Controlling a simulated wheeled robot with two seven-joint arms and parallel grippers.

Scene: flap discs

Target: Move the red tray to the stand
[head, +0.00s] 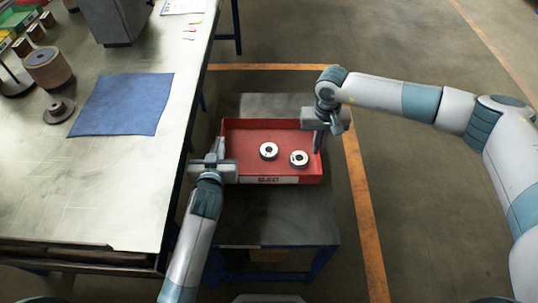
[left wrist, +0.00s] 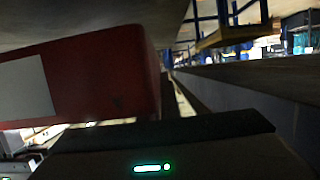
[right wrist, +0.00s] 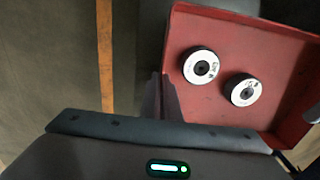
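The red tray (head: 240,140) is a shallow open box with a white label on its front wall. It is over the dark grey top of a low stand (head: 280,225), and I cannot tell whether it rests there or hangs just above. Two pale ring-shaped flap discs (head: 268,151) (head: 299,159) lie inside. My left gripper (head: 220,153) is shut on the tray's left wall; the tray's labelled side fills the left of the left wrist view (left wrist: 100,75). My right gripper (head: 318,138) is shut on its right wall; the right wrist view shows the tray floor (right wrist: 222,55). Fingertips are partly hidden.
A pale workbench (head: 100,190) stands close on the left, with a blue cloth (head: 122,104), a brown disc stack (head: 48,68) and bins (head: 22,18). Open floor with orange lines (head: 365,215) lies to the right.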

